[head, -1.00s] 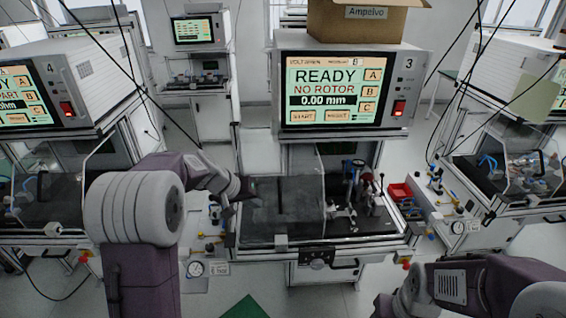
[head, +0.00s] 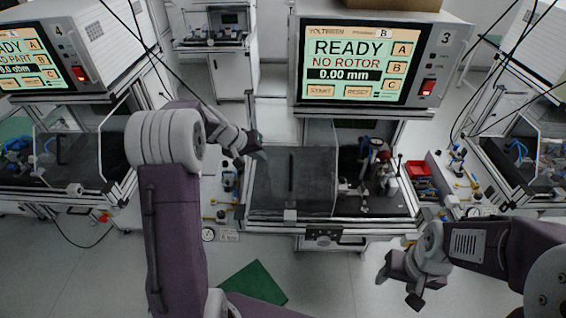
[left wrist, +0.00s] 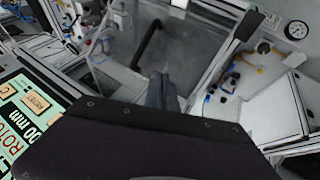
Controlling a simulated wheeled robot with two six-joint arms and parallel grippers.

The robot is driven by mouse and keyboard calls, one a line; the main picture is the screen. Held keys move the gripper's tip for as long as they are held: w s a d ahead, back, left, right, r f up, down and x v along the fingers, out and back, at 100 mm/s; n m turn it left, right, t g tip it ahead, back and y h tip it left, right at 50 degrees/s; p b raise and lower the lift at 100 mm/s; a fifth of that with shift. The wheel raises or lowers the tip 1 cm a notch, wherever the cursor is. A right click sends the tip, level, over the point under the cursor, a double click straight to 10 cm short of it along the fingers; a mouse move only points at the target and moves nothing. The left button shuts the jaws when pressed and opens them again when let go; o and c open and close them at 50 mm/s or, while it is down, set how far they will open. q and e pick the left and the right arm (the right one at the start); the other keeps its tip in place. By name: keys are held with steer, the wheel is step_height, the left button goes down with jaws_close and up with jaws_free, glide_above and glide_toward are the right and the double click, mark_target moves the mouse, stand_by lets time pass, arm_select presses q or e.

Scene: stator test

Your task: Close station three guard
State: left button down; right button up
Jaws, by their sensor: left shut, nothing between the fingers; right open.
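Station three's tester (head: 372,62) stands at the back centre, with "3" on its case and READY, NO ROTOR on its screen. Its guard (head: 312,178) is a clear sliding panel with a dark vertical handle (head: 291,172). It covers the left part of the bench, and the fixture (head: 372,175) on the right stands uncovered. The guard and its black handle (left wrist: 148,45) also show in the left wrist view. My left gripper (head: 258,152) is shut and empty, just left of the guard and apart from the handle. My right gripper (head: 398,285) is open and empty, low in front of the bench.
A red bin (head: 420,172) and small parts lie on the shelf right of the station. Station four's tester (head: 52,52) stands at the left. A gauge (head: 208,234) sits below left of the bench. The floor in front is clear around a green mat (head: 255,283).

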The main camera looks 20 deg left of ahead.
mark_target(291, 154)
arm_select(q)
steer(key=w+d+f+p, duration=0.1)
steer(key=f, duration=0.1)
steer(key=w+d+f+p, duration=0.3)
steer(key=w+d+f, duration=0.1)
steer(key=f, duration=0.1)
steer(key=shift+w, duration=0.25)
steer(key=shift+w+d+f+p, duration=0.2)
steer(key=shift+d+p, duration=0.2)
steer(key=shift+d, duration=0.15)
steer(key=shift+s, duration=0.1)
steer(key=shift+a, duration=0.1)
steer(key=shift+f, duration=0.1)
